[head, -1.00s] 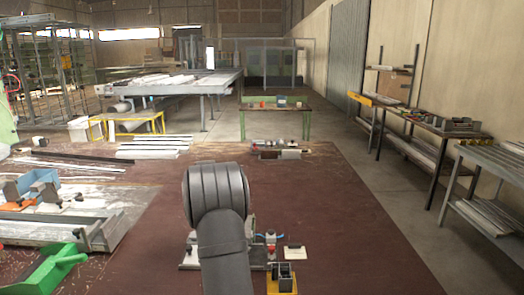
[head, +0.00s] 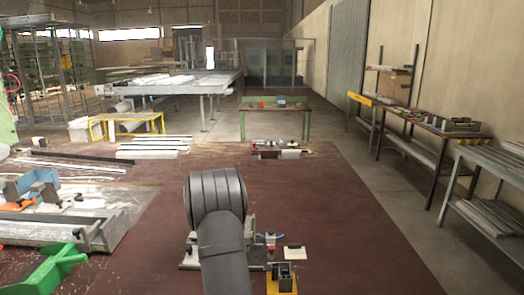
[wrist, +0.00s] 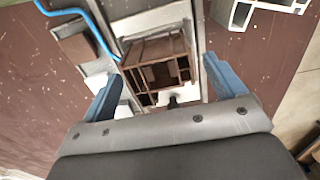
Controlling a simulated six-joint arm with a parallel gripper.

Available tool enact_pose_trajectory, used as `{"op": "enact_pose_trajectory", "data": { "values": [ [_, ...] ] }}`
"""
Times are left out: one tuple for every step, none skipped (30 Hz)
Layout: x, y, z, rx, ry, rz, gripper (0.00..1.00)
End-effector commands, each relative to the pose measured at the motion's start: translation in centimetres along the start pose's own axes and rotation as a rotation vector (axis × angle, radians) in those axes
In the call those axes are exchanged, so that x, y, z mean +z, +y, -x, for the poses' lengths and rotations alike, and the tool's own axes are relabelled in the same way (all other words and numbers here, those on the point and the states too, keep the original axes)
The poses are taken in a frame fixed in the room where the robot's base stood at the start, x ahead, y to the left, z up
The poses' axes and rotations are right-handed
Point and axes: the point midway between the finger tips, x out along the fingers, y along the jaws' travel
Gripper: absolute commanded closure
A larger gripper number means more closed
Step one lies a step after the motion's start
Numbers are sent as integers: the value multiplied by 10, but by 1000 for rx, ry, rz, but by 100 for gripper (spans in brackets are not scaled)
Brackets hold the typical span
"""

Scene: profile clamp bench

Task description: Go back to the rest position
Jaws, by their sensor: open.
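My gripper (wrist: 164,88) shows in the wrist view with its two blue fingers spread wide apart. A brown, ribbed hollow profile piece (wrist: 158,62) lies between and beyond the fingers, on a grey metal clamp fixture (wrist: 145,22). I see no finger touching it. In the head view my arm hides the gripper and much of the fixture (head: 190,257). A red knob (head: 270,249) shows at the fixture's right side.
A yellow stand with a dark profile block (head: 282,271) and a white plate (head: 294,253) are right of the fixture. A green tool (head: 50,268) and metal channels (head: 60,230) lie left. The brown bench top (head: 340,215) is clear at right.

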Motion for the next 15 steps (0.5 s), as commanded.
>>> {"op": "enact_pose_trajectory", "data": {
  "values": [
    [0,0,-2,-1,0,0,11],
    [0,0,-4,-2,-1,0,11],
    [0,0,-7,-3,-1,0,11],
    [0,0,-10,-3,-1,0,11],
    [0,0,-7,0,-1,0,11],
    [0,1,1,2,0,0,11],
    [0,1,6,3,0,0,11],
    [0,1,11,3,0,0,11],
    [0,1,19,3,0,0,11],
    [0,1,25,4,0,0,11],
    [0,1,32,3,0,0,11],
    [0,1,39,3,0,0,11],
    [0,1,45,2,0,0,11],
    [0,1,51,2,0,0,11],
    [0,1,60,3,0,0,11]
  ]
}}
